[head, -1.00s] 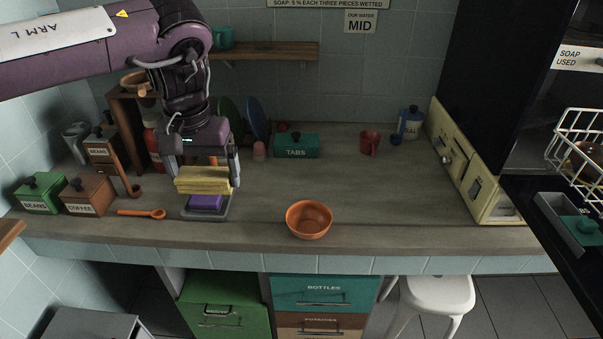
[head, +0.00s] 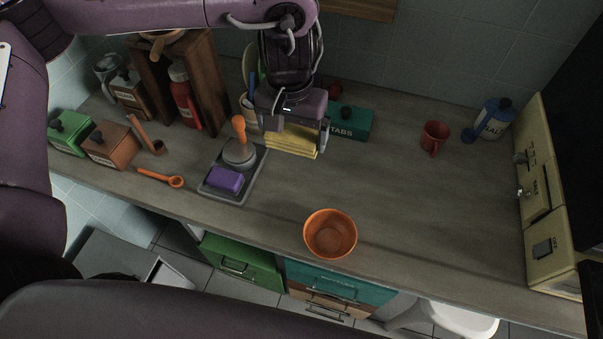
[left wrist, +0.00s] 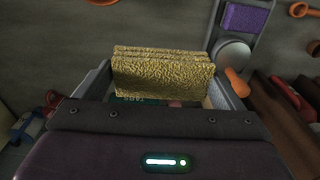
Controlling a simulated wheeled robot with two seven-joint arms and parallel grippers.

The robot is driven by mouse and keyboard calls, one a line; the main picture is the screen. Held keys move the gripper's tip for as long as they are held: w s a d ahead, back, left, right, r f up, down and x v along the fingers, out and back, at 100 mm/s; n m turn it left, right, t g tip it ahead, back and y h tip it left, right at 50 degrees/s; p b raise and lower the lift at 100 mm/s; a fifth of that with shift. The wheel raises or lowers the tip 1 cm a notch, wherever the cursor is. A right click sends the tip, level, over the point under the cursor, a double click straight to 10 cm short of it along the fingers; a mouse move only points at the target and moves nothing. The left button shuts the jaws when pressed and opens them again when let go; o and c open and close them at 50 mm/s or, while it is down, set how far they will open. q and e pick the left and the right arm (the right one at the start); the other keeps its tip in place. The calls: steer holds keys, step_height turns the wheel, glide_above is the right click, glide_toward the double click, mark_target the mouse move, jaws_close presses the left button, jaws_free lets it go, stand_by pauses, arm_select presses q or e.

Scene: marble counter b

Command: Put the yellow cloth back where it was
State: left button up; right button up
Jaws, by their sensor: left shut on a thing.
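The folded yellow cloth (head: 293,140) is held in my left gripper (head: 292,128), in front of the teal TABS box (head: 350,122). In the left wrist view the cloth (left wrist: 162,75) sits between the two fingers of the gripper (left wrist: 165,90). I cannot tell whether its lower edge touches the counter. A grey tray (head: 236,197) to the left of the cloth holds a purple sponge (head: 226,180) and a grey round tool with an orange handle (head: 239,150). My right gripper is not in view.
An orange bowl (head: 330,234) stands near the counter's front edge. A red mug (head: 434,137) and a blue SALT jar (head: 492,119) stand at the back right. The counter's middle right is clear.

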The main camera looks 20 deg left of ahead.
arm_select(q)
step_height(320, 180, down, 7)
steer(key=s, duration=0.1)
steer(key=b, duration=0.2)
glide_above(295, 196)
step_height(295, 196, down, 8)
steer(key=shift+r, duration=0.25)
steer(key=shift+f, duration=0.25)
step_height(295, 196, down, 3)
steer(key=shift+s+f+b, duration=0.1)
steer(key=shift+b, duration=0.7)
steer(key=shift+f, duration=0.45)
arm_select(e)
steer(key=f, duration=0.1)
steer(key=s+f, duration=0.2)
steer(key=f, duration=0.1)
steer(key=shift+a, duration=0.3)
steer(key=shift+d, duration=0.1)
